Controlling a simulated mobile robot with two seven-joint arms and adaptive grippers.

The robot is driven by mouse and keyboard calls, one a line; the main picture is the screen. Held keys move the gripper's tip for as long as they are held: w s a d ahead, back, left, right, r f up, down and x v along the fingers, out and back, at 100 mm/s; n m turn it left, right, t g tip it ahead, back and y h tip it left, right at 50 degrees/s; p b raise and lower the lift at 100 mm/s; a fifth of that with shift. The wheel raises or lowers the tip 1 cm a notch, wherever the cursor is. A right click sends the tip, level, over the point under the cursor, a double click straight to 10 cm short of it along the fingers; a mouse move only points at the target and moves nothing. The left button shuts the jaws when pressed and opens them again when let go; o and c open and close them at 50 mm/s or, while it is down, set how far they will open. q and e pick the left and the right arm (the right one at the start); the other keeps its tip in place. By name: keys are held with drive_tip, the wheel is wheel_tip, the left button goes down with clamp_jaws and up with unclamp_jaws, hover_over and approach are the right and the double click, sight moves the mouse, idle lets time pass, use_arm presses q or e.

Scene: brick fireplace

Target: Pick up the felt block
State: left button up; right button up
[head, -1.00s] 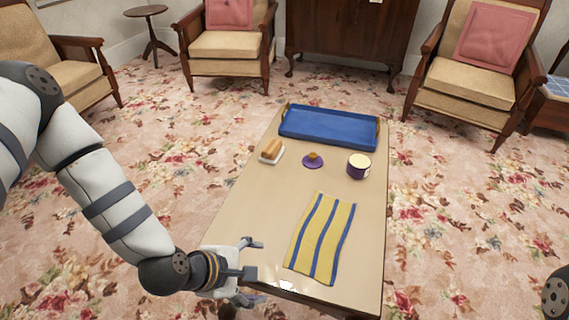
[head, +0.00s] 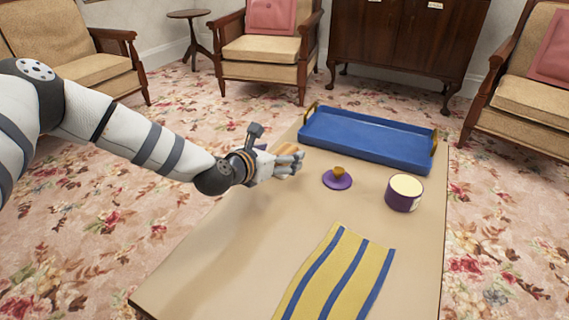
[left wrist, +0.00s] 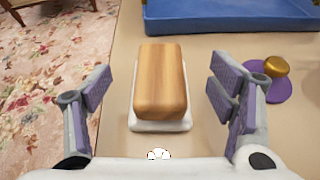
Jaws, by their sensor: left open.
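The felt block is most likely the wood-coloured block with a white layer under it (left wrist: 162,80). In the left wrist view it lies on the table, long side pointing away from me. In the head view only a tan part of it (head: 286,148) shows behind my left gripper (head: 290,162). In the left wrist view my left gripper (left wrist: 160,108) is open, with one finger on each side of the block's near part and a gap on both sides. My right gripper is in neither view.
A blue tray (head: 370,133) with gold handles stands at the table's far end. A purple disc with a gold knob (head: 337,180) and a purple tub with a cream top (head: 404,192) are right of the block. A yellow-and-blue striped cloth (head: 338,275) lies nearer. The table's left part is clear.

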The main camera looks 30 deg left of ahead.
use_arm(q)
drive_tip(key=shift+w+f, duration=0.6)
drive_tip(key=shift+w, duration=0.5)
drive_tip(key=shift+r, duration=0.1)
drive_tip(key=c, duration=1.4)
